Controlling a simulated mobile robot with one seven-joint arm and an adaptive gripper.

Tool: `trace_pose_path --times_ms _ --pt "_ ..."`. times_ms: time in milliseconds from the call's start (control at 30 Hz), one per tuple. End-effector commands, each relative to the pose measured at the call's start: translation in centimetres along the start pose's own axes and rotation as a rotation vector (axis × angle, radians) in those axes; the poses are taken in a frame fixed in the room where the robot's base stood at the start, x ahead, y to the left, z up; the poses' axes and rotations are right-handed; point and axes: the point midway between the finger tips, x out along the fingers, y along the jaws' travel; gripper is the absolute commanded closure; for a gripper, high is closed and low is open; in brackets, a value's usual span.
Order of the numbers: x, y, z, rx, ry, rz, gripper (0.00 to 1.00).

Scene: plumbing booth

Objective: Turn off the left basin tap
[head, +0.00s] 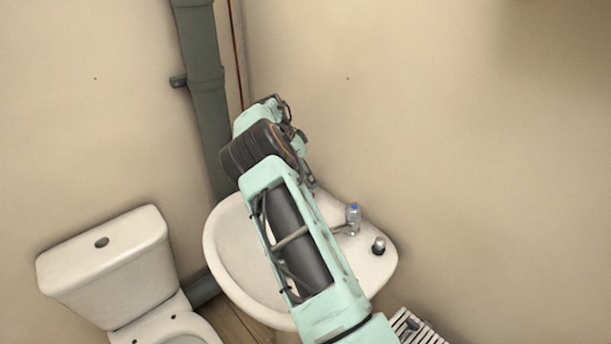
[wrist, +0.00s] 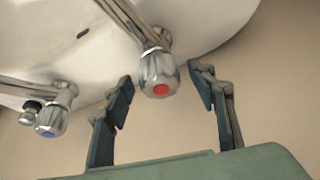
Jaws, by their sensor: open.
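The tap with the red-marked knob (wrist: 160,75) is in the middle of the wrist view, between the two fingers of my gripper (wrist: 163,82). The gripper is open, with a finger on either side of the knob and gaps visible on both sides. A second tap with a blue-marked knob (wrist: 52,120) is at the left of the wrist view, outside the fingers. In the head view the blue-topped tap (head: 353,215) stands on the right part of the basin (head: 226,247). My arm hides the red-marked tap and the gripper's fingers there.
A toilet (head: 105,262) is at the left. A grey pipe (head: 203,90) runs up the corner behind my arm. A white slatted object (head: 412,326) is at the lower right.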

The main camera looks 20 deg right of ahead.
Motion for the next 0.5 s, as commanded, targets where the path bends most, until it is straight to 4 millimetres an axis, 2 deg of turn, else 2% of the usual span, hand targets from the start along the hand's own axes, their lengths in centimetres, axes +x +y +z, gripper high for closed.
trace_pose_path --times_ms 133,233,500 --pt "-0.3 -0.1 0.0 0.0 0.0 -0.001 0.48" --pt "-1.4 -0.1 0.0 0.0 0.001 -0.003 0.48" --pt "-7.0 -0.1 0.0 -0.001 0.0 -0.004 0.48"
